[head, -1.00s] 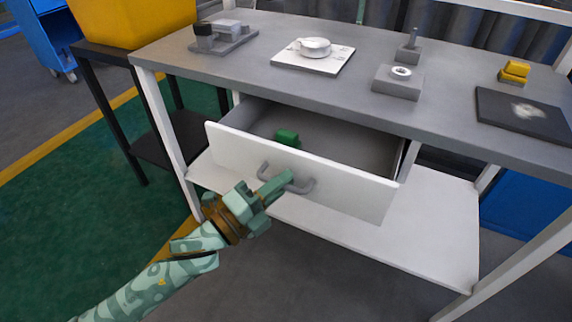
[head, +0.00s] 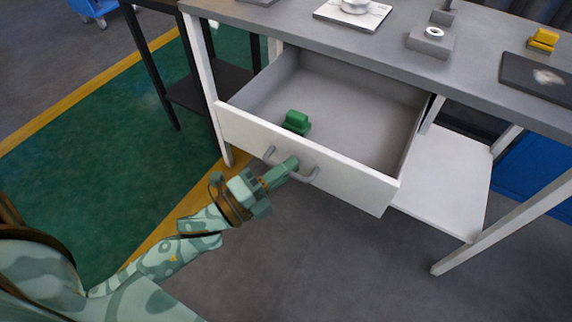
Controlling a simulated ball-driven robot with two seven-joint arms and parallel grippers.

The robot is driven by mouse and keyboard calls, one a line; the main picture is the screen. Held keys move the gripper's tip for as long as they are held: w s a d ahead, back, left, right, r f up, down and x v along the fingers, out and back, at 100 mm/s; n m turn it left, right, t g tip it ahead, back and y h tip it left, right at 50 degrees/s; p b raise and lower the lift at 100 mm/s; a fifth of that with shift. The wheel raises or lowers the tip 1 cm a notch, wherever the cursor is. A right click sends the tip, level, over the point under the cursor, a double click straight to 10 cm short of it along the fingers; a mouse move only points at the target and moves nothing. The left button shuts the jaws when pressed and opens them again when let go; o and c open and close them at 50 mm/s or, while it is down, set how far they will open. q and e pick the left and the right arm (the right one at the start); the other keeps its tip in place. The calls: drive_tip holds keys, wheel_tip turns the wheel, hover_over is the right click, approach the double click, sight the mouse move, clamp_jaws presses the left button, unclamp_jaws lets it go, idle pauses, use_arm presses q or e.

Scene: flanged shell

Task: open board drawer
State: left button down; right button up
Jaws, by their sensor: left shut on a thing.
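The white drawer (head: 345,182) under the grey bench top is pulled well out, and its grey inside shows. A grey bow handle (head: 306,176) sits on its front. My left gripper (head: 288,168) is shut on the handle, with its fingers at the middle of the bar. A small green block-like object (head: 296,122) lies inside the drawer near the front left. My right gripper is not in view.
The grey workbench (head: 390,66) holds a white plate (head: 352,14) with a round part, a grey block with a ring (head: 431,40), a yellow piece (head: 543,40) and a dark board (head: 540,76). A white lower shelf (head: 440,185) lies below. Floor in front is clear.

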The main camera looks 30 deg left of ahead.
use_arm(q)
drive_tip(key=shift+f, duration=0.1)
drive_tip(key=c, duration=1.8)
unclamp_jaws()
